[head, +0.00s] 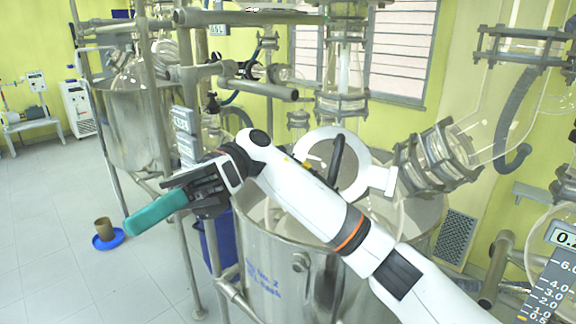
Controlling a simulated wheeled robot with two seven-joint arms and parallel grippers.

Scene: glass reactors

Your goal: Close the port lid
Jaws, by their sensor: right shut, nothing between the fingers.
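A round white ring with a grey centre and a dark curved handle, which looks like the port lid (359,165), stands tilted up above the steel reactor vessel (268,275). My right arm crosses in front of its lower part, so its lower edge and the port opening are hidden. My right gripper (136,225), with teal fingers, is shut and empty. It points left, out over the floor, well to the left of the lid and touching nothing. My left gripper is not in view.
Glass flanges and pipes (436,160) stand right of the lid. Steel frame posts and pipes (265,88) rise behind my right gripper. A second steel vessel (130,125) stands at back left. A blue dish (108,242) with a brown cup is on the open floor at left.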

